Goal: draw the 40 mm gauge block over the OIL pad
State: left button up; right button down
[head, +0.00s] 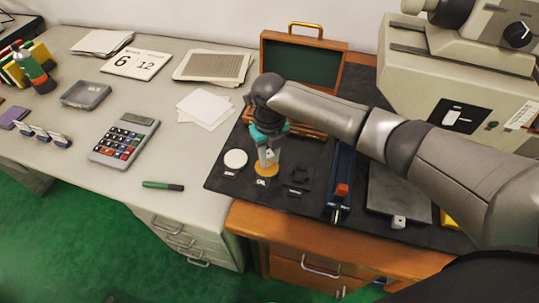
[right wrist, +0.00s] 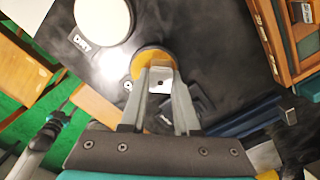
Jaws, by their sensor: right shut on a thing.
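The OIL pad is an orange-yellow disc (head: 267,170) on the dark mat, with its label in front. It also shows in the right wrist view (right wrist: 146,58), partly behind the block. The gauge block (right wrist: 160,84) is a small pale metal piece between the fingertips. My right gripper (head: 268,158) is shut on it and points down over the OIL pad. In the right wrist view my right gripper (right wrist: 160,95) has a finger on each side of the block. I cannot tell whether the block touches the pad. A small dark and teal part at the lower left there looks like my left gripper (right wrist: 50,128).
The white DRY pad (head: 236,158) lies left of the OIL pad. A black holder (head: 299,177) stands to its right, then a blue fixture with a red part (head: 342,188). An open wooden case (head: 303,62) stands behind. A green marker (head: 163,185) lies on the grey desk.

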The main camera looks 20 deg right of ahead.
jog(key=shift+s, duration=0.15)
jog(key=shift+s+a+f+p, duration=0.15)
jog(key=shift+s+a+p, duration=0.5)
jog(key=shift+s+p, duration=0.3)
dwell(0.7)
jog(key=shift+w+d, duration=0.2)
jog(key=shift+w+d+b, duration=0.4)
jog(key=shift+w+d, duration=0.15)
jog(key=shift+w, duration=0.3)
jog(key=shift+a, duration=0.1)
jog(key=shift+s+a+p, duration=0.3)
jog(key=shift+s+p, duration=0.15)
jog(key=shift+p, duration=0.2)
jog(key=shift+r, duration=0.25)
